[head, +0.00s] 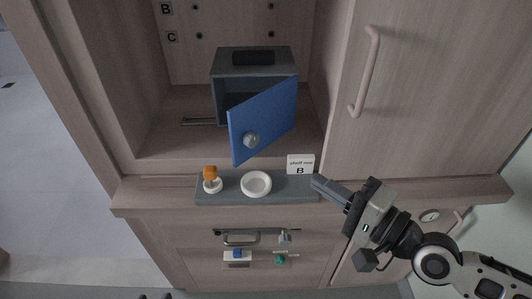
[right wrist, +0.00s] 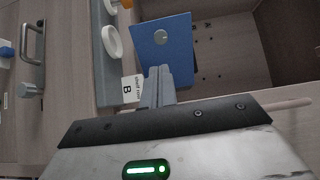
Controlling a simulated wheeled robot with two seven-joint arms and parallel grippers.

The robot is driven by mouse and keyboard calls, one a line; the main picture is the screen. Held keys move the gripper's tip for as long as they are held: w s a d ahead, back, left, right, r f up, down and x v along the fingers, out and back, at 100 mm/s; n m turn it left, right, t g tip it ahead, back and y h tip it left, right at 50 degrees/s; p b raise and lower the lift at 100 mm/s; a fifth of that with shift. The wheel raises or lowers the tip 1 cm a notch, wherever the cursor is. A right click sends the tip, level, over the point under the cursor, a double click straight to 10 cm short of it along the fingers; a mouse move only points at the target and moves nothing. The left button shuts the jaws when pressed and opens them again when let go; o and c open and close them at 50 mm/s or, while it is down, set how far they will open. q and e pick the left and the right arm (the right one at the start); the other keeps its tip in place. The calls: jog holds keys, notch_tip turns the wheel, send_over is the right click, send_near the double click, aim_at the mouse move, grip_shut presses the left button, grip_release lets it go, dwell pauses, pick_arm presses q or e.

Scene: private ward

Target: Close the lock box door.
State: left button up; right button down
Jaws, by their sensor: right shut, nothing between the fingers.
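The lock box (head: 228,62) is a dark grey box inside the cabinet niche. Its blue door (head: 272,115) stands open, swung out toward me from the box's right side, with a round grey knob (head: 251,140) near its free edge. Part of the dark interior shows left of the door. In the right wrist view the blue door (right wrist: 172,60) is beyond my fingertips. My right gripper (head: 320,185) is shut and empty, below and right of the door and apart from it, by the right end of the grey tray. Its fingers show in the wrist view (right wrist: 160,80). My left gripper is not in view.
The grey tray (head: 228,196) on the ledge holds a white dish (head: 256,184), an orange-topped item (head: 211,178) and a label card (head: 300,164) reading B. The cabinet's right door (head: 430,90) has a long handle (head: 371,70). Drawers are below.

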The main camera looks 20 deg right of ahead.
aim_at(255, 141)
jog(key=p+x, duration=0.3)
jog(key=x, duration=1)
jog(key=shift+r+p, duration=0.1)
jog(key=shift+p, duration=0.3)
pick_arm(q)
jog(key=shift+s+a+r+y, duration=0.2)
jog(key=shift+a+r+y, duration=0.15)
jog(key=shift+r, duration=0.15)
pick_arm(e)
jog(key=shift+w+a, duration=0.15)
jog(key=shift+w, duration=0.3)
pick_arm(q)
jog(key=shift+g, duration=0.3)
